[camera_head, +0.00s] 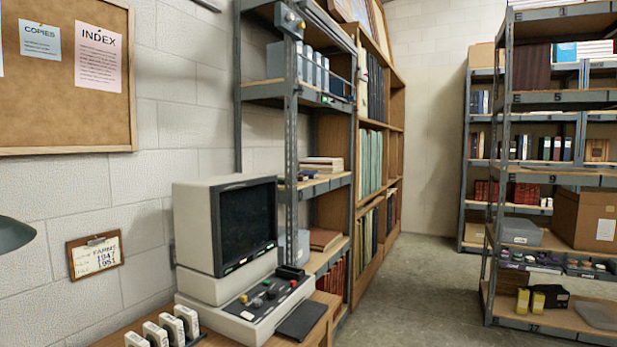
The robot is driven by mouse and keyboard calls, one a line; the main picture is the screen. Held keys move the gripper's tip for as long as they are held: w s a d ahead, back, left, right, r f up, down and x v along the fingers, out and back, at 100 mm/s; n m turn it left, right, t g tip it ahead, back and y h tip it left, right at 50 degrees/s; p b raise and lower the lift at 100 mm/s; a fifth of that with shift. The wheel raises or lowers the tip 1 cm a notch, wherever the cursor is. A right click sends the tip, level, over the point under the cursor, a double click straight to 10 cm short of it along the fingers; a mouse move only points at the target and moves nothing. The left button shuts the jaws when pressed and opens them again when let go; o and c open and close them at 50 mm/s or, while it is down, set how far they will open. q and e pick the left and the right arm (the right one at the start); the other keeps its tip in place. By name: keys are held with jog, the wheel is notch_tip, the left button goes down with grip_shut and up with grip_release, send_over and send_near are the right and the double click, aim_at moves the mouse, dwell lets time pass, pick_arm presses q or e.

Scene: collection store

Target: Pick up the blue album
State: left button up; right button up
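I cannot single out one blue album for certain. Blue-grey upright volumes (314,72) stand on an upper level of the grey metal shelf (290,125) left of centre. A blue-edged volume (566,52) stands high on the right rack, next to a dark red one (531,68). Neither of my grippers is in view, and nothing is seen being held.
A desk (318,325) in front bears a beige reader with a dark screen (248,222) and several white boxes (157,335). A lamp shade (12,233) juts in at left. A cardboard box (585,220) sits on the right rack. The floor (425,285) between the shelves is clear.

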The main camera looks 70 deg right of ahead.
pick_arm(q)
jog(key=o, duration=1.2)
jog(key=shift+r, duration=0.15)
